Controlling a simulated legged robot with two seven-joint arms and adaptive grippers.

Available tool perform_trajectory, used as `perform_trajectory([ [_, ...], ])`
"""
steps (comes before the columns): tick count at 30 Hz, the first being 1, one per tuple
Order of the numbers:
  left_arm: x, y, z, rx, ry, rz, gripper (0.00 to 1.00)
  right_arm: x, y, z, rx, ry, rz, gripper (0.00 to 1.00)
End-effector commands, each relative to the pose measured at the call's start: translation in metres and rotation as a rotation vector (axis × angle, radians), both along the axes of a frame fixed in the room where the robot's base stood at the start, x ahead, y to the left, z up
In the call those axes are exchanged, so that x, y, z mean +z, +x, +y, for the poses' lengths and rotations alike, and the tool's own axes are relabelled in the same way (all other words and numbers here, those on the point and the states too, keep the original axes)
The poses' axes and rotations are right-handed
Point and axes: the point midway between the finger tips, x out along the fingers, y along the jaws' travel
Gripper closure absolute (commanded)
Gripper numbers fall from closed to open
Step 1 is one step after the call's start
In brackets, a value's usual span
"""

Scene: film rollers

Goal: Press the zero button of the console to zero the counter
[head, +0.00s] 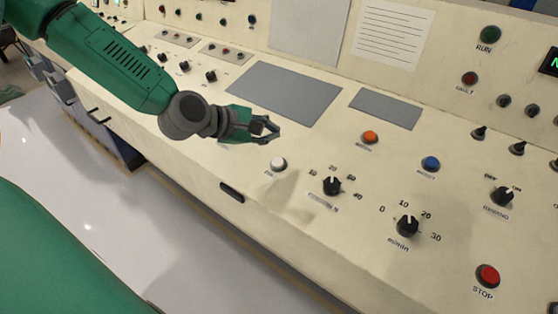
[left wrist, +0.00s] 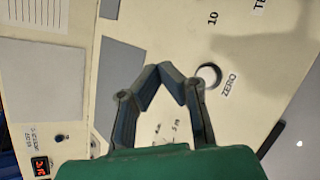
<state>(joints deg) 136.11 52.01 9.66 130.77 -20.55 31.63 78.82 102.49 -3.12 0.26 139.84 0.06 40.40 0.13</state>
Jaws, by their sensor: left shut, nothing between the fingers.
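The zero button is a round white button (head: 278,163) near the front edge of the cream console (head: 300,215). In the left wrist view the white button (left wrist: 209,75) has the label ZERO beside it. My left gripper (head: 272,130) is shut and empty, above the console and a little behind the button in the head view. In the left wrist view the tips of my left gripper (left wrist: 161,70) meet to the left of the button, with a gap in the picture. I cannot tell the tips' height above the panel. My right gripper is not in view.
An orange button (head: 370,137), a blue button (head: 430,163) and a red STOP button (head: 488,275) lie to the right. Black knobs (head: 332,186) stand near the white button. A flat grey plate (head: 284,94) lies behind my gripper. A dark handle (head: 232,191) is on the front edge.

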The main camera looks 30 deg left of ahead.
Motion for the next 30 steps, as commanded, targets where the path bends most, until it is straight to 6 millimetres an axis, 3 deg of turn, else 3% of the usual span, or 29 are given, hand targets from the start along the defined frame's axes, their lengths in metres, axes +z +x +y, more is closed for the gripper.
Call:
perform_trajectory([
  [14, -0.012, 0.002, 0.002, -0.001, 0.002, 0.001, 1.0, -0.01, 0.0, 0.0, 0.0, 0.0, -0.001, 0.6],
  [30, -0.08, 0.016, 0.0, -0.002, 0.001, 0.002, 1.0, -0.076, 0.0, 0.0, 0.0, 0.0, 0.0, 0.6],
])
